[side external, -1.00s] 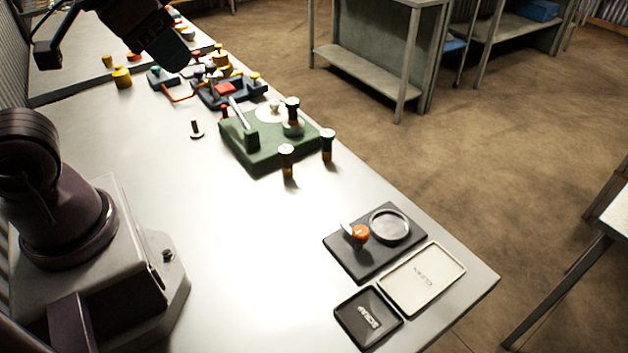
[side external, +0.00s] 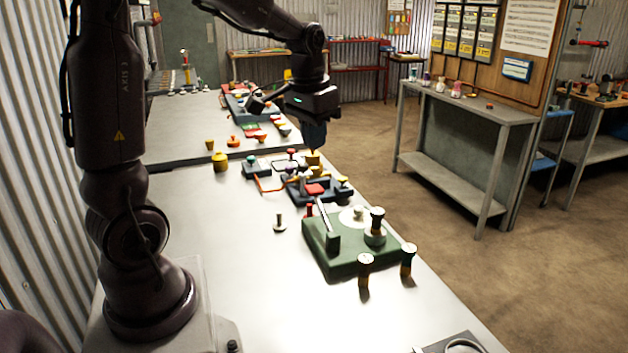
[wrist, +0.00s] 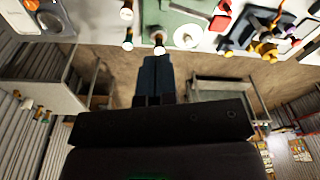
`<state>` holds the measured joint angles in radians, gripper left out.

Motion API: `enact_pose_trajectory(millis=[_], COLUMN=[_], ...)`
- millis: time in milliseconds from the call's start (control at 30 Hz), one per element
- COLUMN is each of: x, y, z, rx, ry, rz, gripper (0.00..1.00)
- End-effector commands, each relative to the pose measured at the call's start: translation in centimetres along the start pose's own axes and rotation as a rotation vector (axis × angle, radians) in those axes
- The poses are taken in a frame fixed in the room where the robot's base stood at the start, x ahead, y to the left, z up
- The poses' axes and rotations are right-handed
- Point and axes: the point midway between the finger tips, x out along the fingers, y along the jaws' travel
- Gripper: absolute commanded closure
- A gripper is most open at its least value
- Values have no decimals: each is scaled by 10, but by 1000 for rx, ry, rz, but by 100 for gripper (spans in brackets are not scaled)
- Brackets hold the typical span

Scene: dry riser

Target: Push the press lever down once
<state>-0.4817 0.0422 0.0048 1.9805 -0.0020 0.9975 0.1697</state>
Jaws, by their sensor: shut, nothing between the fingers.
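A green base (side external: 318,262) stands on the bench with a slanted grey lever arm (side external: 323,216) at its left side. I take this arm to be the press lever, but I cannot be sure. A pale round disc (side external: 352,214) and a black-topped post (side external: 377,219) are also on the base. My gripper (side external: 314,148) is shut and empty, pointing down above and beyond the base in the side view. In the wrist view its dark fingers (wrist: 156,62) show in the middle, and part of the green base (wrist: 185,18) shows at the top edge.
Two dark-and-yellow pegs (side external: 365,268) (side external: 408,259) stand by the base's near side. A small bolt-like piece (side external: 280,222) stands to its left. Behind it is a dark blue fixture (side external: 300,197) with coloured knobs. The bench's left middle (side external: 235,260) is clear.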

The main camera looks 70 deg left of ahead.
Motion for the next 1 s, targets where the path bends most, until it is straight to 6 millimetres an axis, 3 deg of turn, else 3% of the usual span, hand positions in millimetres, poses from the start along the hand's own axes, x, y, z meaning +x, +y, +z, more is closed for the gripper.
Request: enact_pose_trajectory(millis=[100,300,433,600,1000], x=[21,55,67,48,48], y=[-37,-98,-126,-134,-132], z=[-27,-62,-80,-100,-97], rx=[-8,39,117,261,320], ry=[-56,-121,-134,-104,-116], rz=[3,22,34,27,38], gripper=[100,100,100,100,100])
